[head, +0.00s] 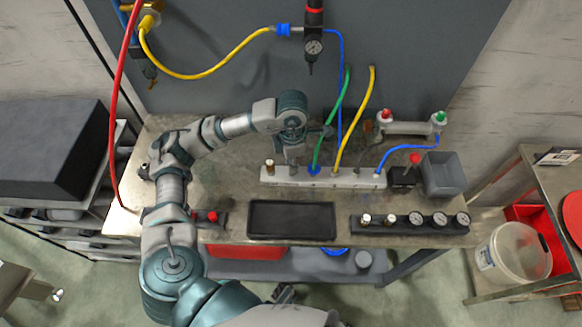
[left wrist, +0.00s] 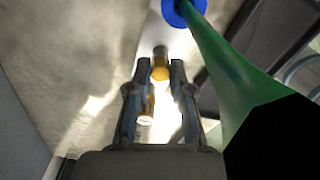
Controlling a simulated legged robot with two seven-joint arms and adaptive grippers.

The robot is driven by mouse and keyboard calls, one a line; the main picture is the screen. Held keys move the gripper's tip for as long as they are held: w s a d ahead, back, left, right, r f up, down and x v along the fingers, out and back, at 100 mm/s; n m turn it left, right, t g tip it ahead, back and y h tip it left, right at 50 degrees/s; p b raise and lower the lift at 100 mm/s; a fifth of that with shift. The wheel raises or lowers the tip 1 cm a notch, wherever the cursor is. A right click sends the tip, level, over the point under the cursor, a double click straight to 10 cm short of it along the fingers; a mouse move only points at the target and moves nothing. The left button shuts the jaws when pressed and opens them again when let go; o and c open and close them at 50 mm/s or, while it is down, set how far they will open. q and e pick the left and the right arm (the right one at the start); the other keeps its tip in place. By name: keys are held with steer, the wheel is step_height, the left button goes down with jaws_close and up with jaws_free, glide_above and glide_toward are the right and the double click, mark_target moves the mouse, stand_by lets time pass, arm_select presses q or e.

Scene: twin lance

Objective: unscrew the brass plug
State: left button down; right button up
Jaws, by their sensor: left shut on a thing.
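My left gripper (head: 292,157) reaches down from above onto the white manifold block (head: 318,178) on the bench, left of the green hose. In the left wrist view, my left gripper (left wrist: 161,68) has its two fingertips on either side of a brass plug (left wrist: 161,73) and is shut on it. The plug sits at the block, and the fingers hide part of it. A second brass fitting (head: 269,167) stands upright at the block's left end. It also shows in the left wrist view (left wrist: 147,105), apart from the fingertips. I do not make out my right gripper.
A green hose (head: 331,122) rises close beside my left gripper, with a yellow hose (head: 353,119) farther right. A black tray (head: 291,220) lies in front of the block. A gauge strip (head: 403,223) and a grey bin (head: 443,174) stand to the right.

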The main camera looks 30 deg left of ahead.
arm_select(q)
steer(key=n+p, duration=0.1)
steer(key=n, duration=0.2)
steer(key=n+p, duration=0.1)
steer(key=n, duration=0.2)
steer(key=r+n+p, duration=0.1)
steer(key=n, duration=0.3)
steer(key=shift+w+a+p, duration=0.15)
steer(key=shift+w+p, duration=0.25)
steer(key=n+p, duration=0.4)
steer(key=n, duration=0.5)
steer(key=shift+f+n, duration=0.15)
steer(key=shift+n, duration=0.25)
steer(key=shift+f+n, duration=0.1)
steer(key=shift+n, duration=0.3)
arm_select(e)
steer(key=s+d+f+g, duration=0.1)
steer(key=s+d+f, duration=0.1)
steer(key=s+f, duration=1.1)
step_height(320, 180, down, 3)
steer(key=shift+r, duration=0.2)
